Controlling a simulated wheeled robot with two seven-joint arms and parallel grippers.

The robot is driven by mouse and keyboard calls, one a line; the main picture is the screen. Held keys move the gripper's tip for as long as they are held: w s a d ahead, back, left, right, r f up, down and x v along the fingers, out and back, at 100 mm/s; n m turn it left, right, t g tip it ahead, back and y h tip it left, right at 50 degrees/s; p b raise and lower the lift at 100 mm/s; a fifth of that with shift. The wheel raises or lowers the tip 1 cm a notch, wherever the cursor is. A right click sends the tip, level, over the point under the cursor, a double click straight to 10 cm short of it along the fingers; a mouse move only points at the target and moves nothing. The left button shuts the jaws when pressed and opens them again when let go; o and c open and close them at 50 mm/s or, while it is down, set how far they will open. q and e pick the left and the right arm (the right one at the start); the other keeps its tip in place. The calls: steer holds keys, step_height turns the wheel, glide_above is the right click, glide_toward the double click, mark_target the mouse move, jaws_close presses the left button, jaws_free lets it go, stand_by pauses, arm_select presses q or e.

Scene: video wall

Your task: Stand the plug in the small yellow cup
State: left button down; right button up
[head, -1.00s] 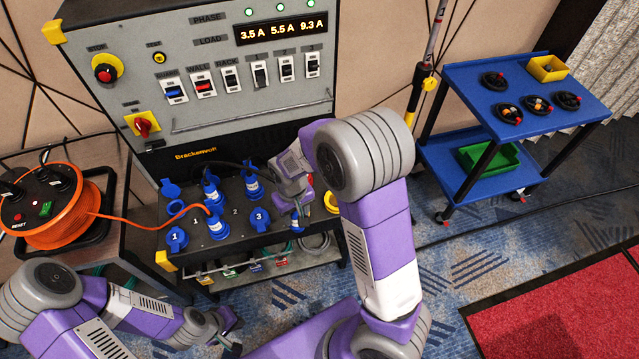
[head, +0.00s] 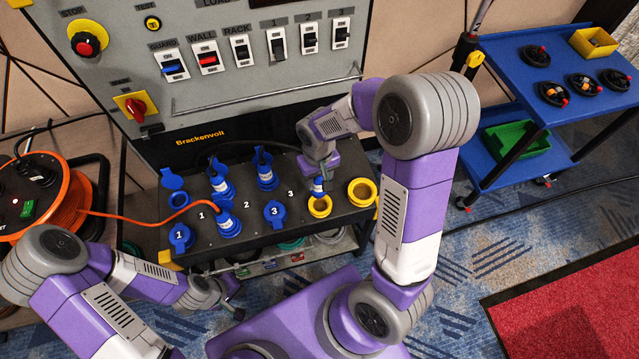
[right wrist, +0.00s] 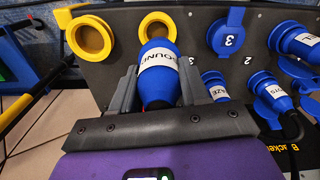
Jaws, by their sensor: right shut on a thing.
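My right gripper (right wrist: 160,90) is shut on a blue plug (right wrist: 157,72) with a white label; the plug also shows in the head view (head: 317,186). Its free end is at the small yellow cup (head: 319,207), on the front right of the dark panel. In the right wrist view the plug overlaps the near edge of this cup (right wrist: 158,22). The cup's opening still shows in the head view, and I cannot tell whether plug and rim touch. My left gripper (head: 232,304) is low at the left, away from the panel; its fingers are too small to read.
A larger yellow cup (head: 361,192) stands right beside the small one. Several blue sockets and corded plugs fill the panel's left, including a lidded socket (head: 275,212). An orange cable reel (head: 75,205) stands at the left, a blue cart (head: 520,75) at the right.

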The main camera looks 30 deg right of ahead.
steer(key=shift+d+f, duration=0.25)
steer(key=shift+f, duration=0.1)
step_height(320, 180, down, 5)
steer(key=b, duration=0.4)
steer(key=shift+r, duration=0.15)
steer(key=shift+f+b, duration=0.6)
steer(key=shift+f, duration=0.05)
steer(key=shift+s+f+b, duration=0.1)
steer(key=shift+f+b, duration=1.15)
steer(key=shift+f, duration=0.4)
stand_by(1.1)
steer(key=o, duration=1.6)
steer(key=shift+o, duration=0.2)
steer(key=shift+r, duration=0.1)
